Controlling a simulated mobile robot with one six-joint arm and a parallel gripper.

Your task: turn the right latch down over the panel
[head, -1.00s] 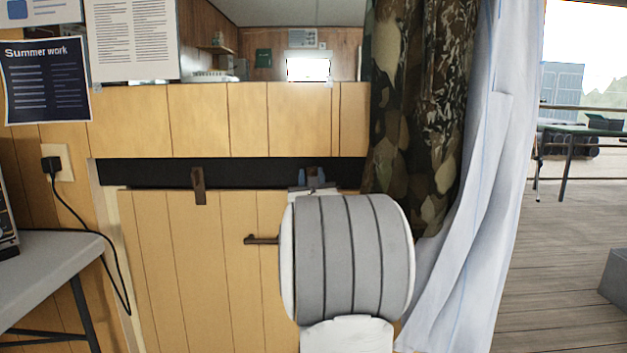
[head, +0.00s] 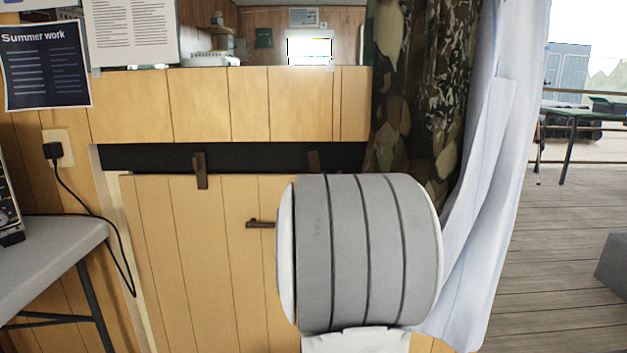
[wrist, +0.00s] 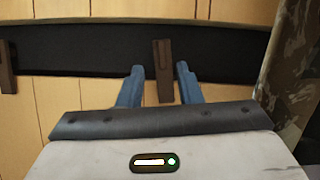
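The right latch (wrist: 163,72) is a dark brown bar in the middle of the wrist view. It stands upright, from the black strip down across the top edge of the wooden panel (wrist: 70,97). In the head view my arm hides the gripper. The left latch (head: 200,170) is also upright over the panel edge (head: 155,176); part of it shows in the wrist view (wrist: 7,70).
A dark handle (head: 259,224) sits on the panel. A camouflage curtain (head: 412,90) and a pale sheet (head: 490,190) hang close on the right. A grey table (head: 50,250) with a black cable (head: 75,207) stands left. Open decking (head: 550,260) lies far right.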

